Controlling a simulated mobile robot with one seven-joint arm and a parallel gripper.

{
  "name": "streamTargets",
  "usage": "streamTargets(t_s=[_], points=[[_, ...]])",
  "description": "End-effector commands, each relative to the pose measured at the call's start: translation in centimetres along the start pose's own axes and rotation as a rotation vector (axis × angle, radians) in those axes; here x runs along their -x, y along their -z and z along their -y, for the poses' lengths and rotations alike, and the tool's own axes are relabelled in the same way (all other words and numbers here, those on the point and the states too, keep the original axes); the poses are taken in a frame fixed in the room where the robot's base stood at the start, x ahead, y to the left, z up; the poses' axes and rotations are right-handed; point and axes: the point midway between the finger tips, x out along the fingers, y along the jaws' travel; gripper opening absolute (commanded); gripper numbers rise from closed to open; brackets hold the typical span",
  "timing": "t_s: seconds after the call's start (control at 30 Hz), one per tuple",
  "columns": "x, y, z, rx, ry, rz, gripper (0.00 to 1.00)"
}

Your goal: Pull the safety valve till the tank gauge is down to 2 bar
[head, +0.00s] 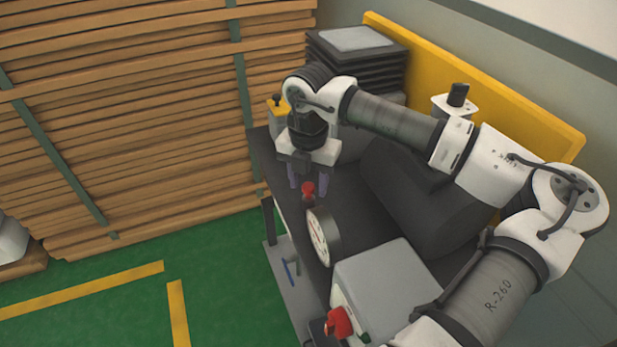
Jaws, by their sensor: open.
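The safety valve appears as a small red knob (308,189) on a short stem, at the near edge of the dark bench. My gripper (308,182) points down over it, with its two purple-grey fingers apart, one to each side of the red knob in this view. I cannot tell whether either finger touches it. The tank gauge (318,238) is a round dial with a white face, just below the knob. It is seen nearly edge-on, so its needle and reading cannot be made out. The dark rounded tank (425,205) lies behind the gauge, partly hidden by my arm.
A grey box (388,278) with a red handle (339,322) stands at the near end. A yellow panel (510,95) and dark stacked trays (357,55) are behind. Stacked timber (130,120) fills the left. Green floor (220,290) with yellow lines is clear.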

Motion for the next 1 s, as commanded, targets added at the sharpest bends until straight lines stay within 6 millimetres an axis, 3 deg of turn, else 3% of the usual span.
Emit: streamTargets(t_s=[0.23, 0.57, 0.83, 1.0], points=[[0.0, 0.0, 0.0, 0.000, 0.000, 0.000, 0.44], [0.0, 0.0, 0.0, 0.000, 0.000, 0.000, 0.01], [0.2, -0.1, 0.0, -0.001, 0.001, 0.002, 0.00], [1.3, -0.1, 0.0, -0.002, 0.001, 0.003, 0.00]])
